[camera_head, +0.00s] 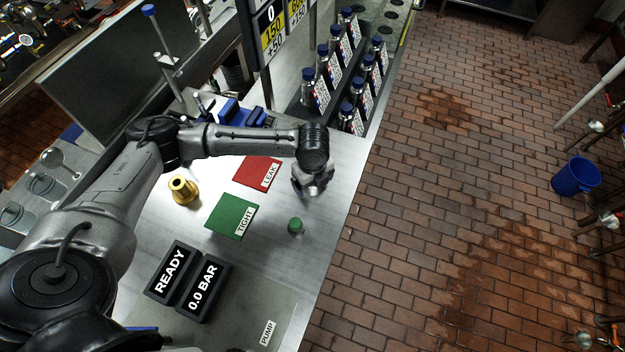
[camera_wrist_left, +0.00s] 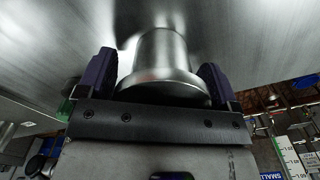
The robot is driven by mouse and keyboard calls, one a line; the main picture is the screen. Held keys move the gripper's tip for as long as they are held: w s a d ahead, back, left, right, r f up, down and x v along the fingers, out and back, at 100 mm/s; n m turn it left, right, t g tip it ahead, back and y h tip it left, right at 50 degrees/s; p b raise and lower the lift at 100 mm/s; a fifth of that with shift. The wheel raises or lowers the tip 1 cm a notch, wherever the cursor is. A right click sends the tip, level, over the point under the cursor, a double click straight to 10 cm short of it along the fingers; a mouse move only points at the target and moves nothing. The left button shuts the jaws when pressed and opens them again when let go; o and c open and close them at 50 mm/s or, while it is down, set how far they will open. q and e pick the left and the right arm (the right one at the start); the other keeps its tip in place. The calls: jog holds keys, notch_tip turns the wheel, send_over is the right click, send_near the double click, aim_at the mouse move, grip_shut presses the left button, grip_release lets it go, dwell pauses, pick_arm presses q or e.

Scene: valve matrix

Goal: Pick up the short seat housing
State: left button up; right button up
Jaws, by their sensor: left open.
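A silver flanged metal cylinder (camera_wrist_left: 165,60), probably the short seat housing, stands between the purple-padded fingers of my left gripper (camera_wrist_left: 155,75) in the left wrist view. The gripper is open, with a finger on either side of the cylinder and its wide flange close to the palm. Whether the pads touch it is hard to tell. In the head view my left gripper (camera_head: 312,186) points down near the bench's right edge, mostly hiding the silver part. A brass flanged fitting (camera_head: 183,190) stands upright on the bench farther left. My right gripper is not in view.
The red LEAK mat (camera_head: 255,170) and green TIGHT mat (camera_head: 228,215) lie bare left of the gripper. READY (camera_head: 170,272) and 0.0 BAR (camera_head: 205,288) displays stand nearer. A rack of blue-capped bottles (camera_head: 309,88) is behind.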

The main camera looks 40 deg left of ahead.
pick_arm(q)
jog(key=shift+f, duration=0.25)
jog(key=c, duration=0.8)
jog(key=shift+r, duration=0.1)
